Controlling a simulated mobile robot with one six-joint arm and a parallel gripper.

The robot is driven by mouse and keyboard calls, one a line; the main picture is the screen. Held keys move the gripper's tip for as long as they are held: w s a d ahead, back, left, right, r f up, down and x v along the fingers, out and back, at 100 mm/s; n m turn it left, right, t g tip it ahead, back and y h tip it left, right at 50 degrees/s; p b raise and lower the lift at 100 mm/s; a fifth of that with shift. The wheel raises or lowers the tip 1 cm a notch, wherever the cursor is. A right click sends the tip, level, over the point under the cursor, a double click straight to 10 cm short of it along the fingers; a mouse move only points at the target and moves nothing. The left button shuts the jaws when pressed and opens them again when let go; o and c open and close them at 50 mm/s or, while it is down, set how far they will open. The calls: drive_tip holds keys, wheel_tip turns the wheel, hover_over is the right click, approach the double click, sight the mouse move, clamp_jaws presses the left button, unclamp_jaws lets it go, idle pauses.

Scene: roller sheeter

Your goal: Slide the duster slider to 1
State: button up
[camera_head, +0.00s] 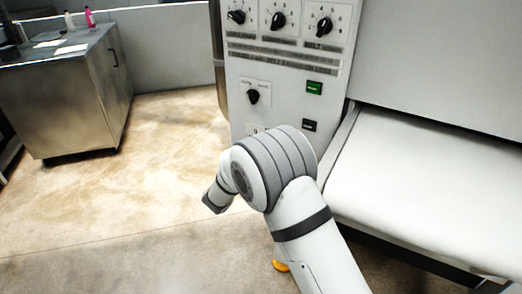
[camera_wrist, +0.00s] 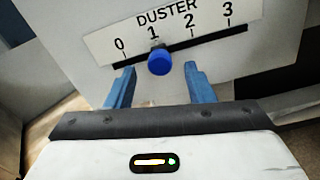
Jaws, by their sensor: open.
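The duster slider has a round blue knob (camera_wrist: 159,62) on a black slot under a white scale plate (camera_wrist: 175,27) marked DUSTER and 0 to 3, in the wrist view. The knob sits at about the 1 mark, slightly to its right in this tilted view. My gripper (camera_wrist: 160,75) is open, with one blue finger on each side below the knob. I see gaps between the knob and both fingers. In the head view my arm hides the slider and the gripper.
The machine's control panel (camera_head: 285,70) carries several black dials, a green button (camera_head: 314,88) and a black switch (camera_head: 309,125). A white belt (camera_head: 430,180) extends to the right. A steel cabinet (camera_head: 75,95) stands at the left, with open floor between.

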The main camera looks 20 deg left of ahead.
drive_tip(key=shift+s+a, duration=0.15)
drive_tip(key=shift+s, duration=0.7)
drive_tip(key=shift+s+a, duration=0.1)
drive_tip(key=shift+s, duration=0.7)
